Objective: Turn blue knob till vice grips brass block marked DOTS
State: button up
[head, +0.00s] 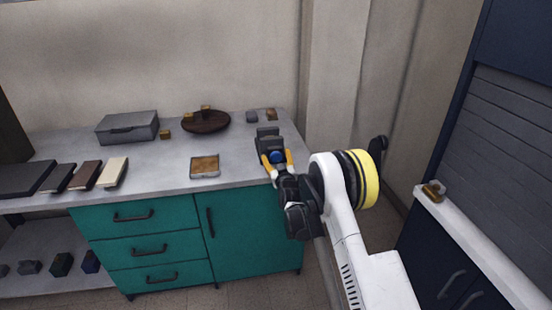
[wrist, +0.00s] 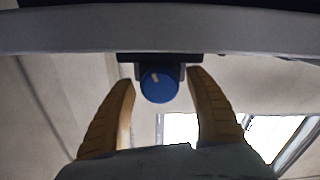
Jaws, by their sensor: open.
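A dark grey vice (head: 267,138) stands at the right front edge of the grey worktop. Its round blue knob (head: 277,156) faces the front; it also shows in the wrist view (wrist: 159,86), with a pale mark near its top left. My gripper (head: 277,161) is open, its two orange fingers on either side of the knob. In the wrist view the fingertips (wrist: 160,79) flank the knob with small gaps. Whether a brass block sits between the vice jaws cannot be told. No DOTS marking is readable.
Small brass blocks lie by a grey case (head: 127,127), on a round brown tray (head: 206,123) and at the back right (head: 271,115). A framed brass-coloured plate (head: 205,167) and several books (head: 86,175) lie left. Another brass piece (head: 433,190) sits on the right ledge.

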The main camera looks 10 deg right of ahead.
jog(key=c, duration=1.2)
jog(key=shift+m, duration=0.4)
jog(key=m, duration=0.5)
jog(key=shift+m, duration=0.3)
jog(key=m, duration=0.5)
jog(key=shift+m, duration=0.4)
jog(key=o, duration=1.2)
